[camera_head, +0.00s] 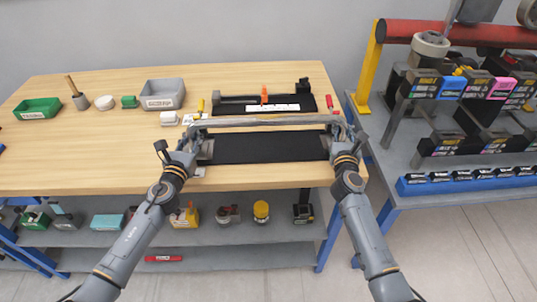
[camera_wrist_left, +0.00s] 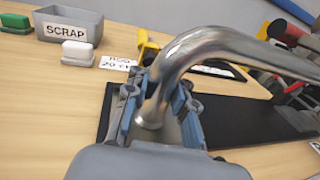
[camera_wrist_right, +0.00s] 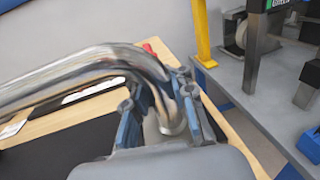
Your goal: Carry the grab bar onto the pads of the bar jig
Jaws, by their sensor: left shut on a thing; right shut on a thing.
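The grab bar (camera_head: 265,121) is a shiny grey metal tube with bent ends, lying left to right across the head view. My left gripper (camera_head: 196,143) is shut on its left end; the bend rises from the fingers in the left wrist view (camera_wrist_left: 190,55). My right gripper (camera_head: 343,137) is shut on its right end, also seen in the right wrist view (camera_wrist_right: 165,90). The bar appears over the black mat (camera_head: 262,148) near the table's front. Behind it is a black board (camera_head: 228,107) with a white label and an orange part. I cannot tell which is the bar jig; pads are not clear.
A grey scrap bin (camera_head: 163,94), a white block (camera_head: 169,118) and a green bin (camera_head: 38,108) stand on the left of the table. A yellow post (camera_head: 370,65) and a grey side bench (camera_head: 400,160) with stocked racks are at the right. The left table front is clear.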

